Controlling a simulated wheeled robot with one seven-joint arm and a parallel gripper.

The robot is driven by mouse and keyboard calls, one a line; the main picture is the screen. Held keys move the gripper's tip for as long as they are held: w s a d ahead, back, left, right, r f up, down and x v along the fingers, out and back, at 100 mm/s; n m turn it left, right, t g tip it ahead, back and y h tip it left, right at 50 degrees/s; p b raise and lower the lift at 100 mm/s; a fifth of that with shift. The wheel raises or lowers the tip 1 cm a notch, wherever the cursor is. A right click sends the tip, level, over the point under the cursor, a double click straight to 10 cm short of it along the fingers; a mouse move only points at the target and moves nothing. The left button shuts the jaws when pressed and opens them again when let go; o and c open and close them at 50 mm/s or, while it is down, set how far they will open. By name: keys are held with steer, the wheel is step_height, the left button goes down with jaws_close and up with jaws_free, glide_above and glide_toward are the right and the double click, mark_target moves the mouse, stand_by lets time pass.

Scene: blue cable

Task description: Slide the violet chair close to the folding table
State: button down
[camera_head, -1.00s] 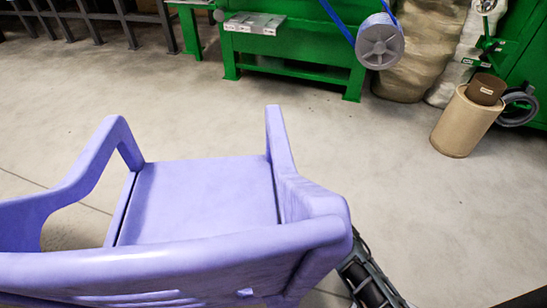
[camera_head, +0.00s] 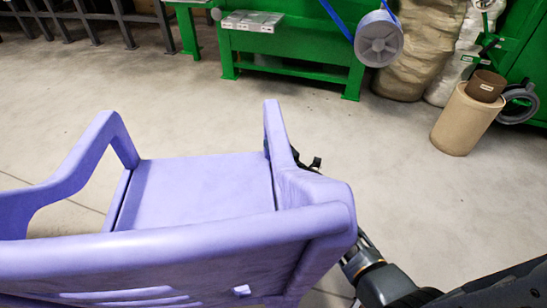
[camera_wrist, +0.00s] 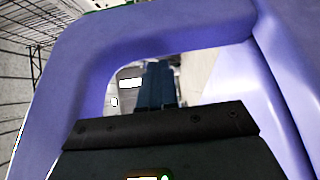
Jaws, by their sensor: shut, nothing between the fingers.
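The violet chair (camera_head: 200,190) fills the lower left of the head view. Its backrest is nearest to me, and its seat and two armrests extend away. My gripper (camera_head: 315,163) is mostly hidden behind the chair's right side; a dark part shows beside the right armrest. In the wrist view my gripper (camera_wrist: 158,85) is shut and empty, its dark fingers in line with the opening in a violet armrest frame (camera_wrist: 85,75). Whether it touches the chair I cannot tell. I cannot make out a folding table in either view.
A green workbench (camera_head: 290,47) with a grey wheel (camera_head: 379,38) stands at the back. A tan cylinder (camera_head: 463,122) stands at the right near wrapped sacks. Dark metal racks (camera_head: 85,15) line the back left. Open concrete floor lies beyond the chair and to its right.

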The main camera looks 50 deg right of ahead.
steer(key=shift+w+d, duration=0.3)
steer(key=shift+d, duration=0.25)
steer(key=w+d, duration=0.2)
steer(key=d, duration=0.4)
steer(key=shift+w, duration=0.35)
